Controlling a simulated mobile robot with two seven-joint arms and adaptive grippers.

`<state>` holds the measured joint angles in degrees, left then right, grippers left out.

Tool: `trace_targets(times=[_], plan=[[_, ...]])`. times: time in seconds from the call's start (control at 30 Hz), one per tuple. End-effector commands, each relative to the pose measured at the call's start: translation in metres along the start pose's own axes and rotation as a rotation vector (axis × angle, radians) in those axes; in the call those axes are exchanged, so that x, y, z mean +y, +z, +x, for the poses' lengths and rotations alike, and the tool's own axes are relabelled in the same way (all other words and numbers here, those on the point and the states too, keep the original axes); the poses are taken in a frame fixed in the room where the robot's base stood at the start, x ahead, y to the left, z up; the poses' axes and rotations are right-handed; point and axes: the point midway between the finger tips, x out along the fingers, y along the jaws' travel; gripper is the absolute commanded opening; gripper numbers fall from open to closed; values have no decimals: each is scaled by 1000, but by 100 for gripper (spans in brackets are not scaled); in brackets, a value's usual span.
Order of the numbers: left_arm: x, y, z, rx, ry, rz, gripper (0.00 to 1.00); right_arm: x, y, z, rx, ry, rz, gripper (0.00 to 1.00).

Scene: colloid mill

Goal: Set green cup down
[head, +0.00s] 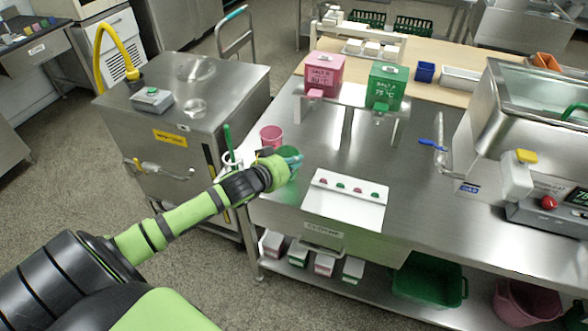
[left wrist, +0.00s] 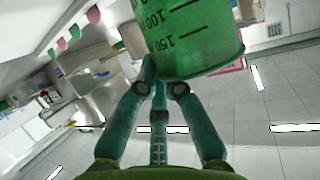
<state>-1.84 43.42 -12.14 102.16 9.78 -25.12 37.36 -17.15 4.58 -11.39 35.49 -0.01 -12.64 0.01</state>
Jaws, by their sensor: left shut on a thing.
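My left gripper (head: 291,163) is shut on a green cup (head: 286,152) over the left end of the steel table (head: 303,143). In the left wrist view the green cup (left wrist: 196,35) is translucent, with dark volume marks, and sits against the teal fingers (left wrist: 163,85). In the head view my gripper hides much of the cup, and I cannot tell whether its base touches the table. A pink cup (head: 271,134) stands just behind it. My right gripper is not in view.
A white panel (head: 345,213) with small pink and green marks lies right of my gripper. A pink dispenser (head: 324,74) and a green dispenser (head: 386,86) stand on a raised steel stand behind. A white holder with a green stick (head: 228,140) is to the left. The steel middle is clear.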

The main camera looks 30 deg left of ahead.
Motion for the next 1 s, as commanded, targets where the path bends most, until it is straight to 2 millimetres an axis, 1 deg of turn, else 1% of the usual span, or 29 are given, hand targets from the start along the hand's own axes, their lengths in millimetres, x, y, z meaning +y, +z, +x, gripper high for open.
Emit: trace_targets(times=[0.03,0.1,0.2,0.63,0.67,0.7,1.0], plan=[[0,8,3,-3,0,-3,0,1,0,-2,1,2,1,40],[0,17,7,-3,0,-3,0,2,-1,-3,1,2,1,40],[0,26,10,-1,1,-2,0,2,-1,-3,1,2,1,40],[0,33,13,-1,1,0,0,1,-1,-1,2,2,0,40],[0,32,13,-2,1,0,21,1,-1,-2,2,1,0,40],[0,32,12,-2,1,0,33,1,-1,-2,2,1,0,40],[0,32,12,-2,1,0,33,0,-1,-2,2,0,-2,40]])
